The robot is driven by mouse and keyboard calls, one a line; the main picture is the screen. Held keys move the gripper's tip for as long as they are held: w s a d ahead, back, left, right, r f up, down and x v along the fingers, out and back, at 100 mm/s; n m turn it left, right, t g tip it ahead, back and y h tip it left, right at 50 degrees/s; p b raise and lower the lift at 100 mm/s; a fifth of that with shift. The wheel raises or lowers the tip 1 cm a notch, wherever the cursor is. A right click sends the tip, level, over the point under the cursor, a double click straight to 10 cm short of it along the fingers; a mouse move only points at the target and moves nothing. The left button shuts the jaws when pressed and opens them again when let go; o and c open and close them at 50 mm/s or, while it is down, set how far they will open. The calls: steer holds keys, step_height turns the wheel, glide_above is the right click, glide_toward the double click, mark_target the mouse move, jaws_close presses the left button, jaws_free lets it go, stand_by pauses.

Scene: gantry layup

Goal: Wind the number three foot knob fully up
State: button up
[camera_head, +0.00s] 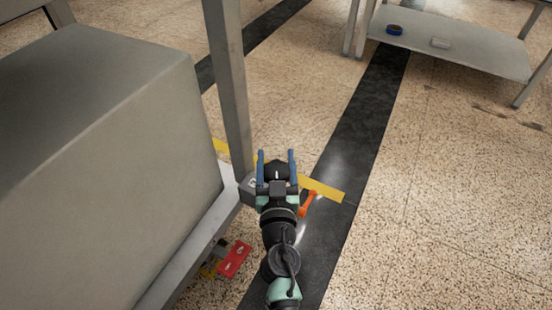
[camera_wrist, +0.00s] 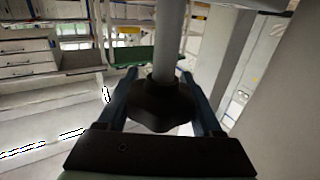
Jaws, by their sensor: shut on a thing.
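My gripper (camera_head: 276,158) is low beside the foot of a grey upright post (camera_head: 230,90) in the head view. Its two blue fingers stand on either side of a dark knob (camera_head: 276,171). In the wrist view the black lobed knob (camera_wrist: 162,107) sits between the blue fingers of my gripper (camera_wrist: 158,78), which are shut on it. A grey round stem (camera_wrist: 169,40) rises from the knob. I see no readable number on the knob, and the fingers hide its sides.
A large grey box (camera_head: 110,150) fills the left on a grey frame. An orange lever (camera_head: 308,203) sticks out just right of my gripper. A red pedal-like part (camera_head: 235,259) is low on the left. A low shelf (camera_head: 460,45) stands far right. Speckled floor between is clear.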

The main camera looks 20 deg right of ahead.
steer(key=shift+r+y+p, duration=0.1)
steer(key=shift+y+p, duration=0.2)
steer(key=shift+p, duration=0.2)
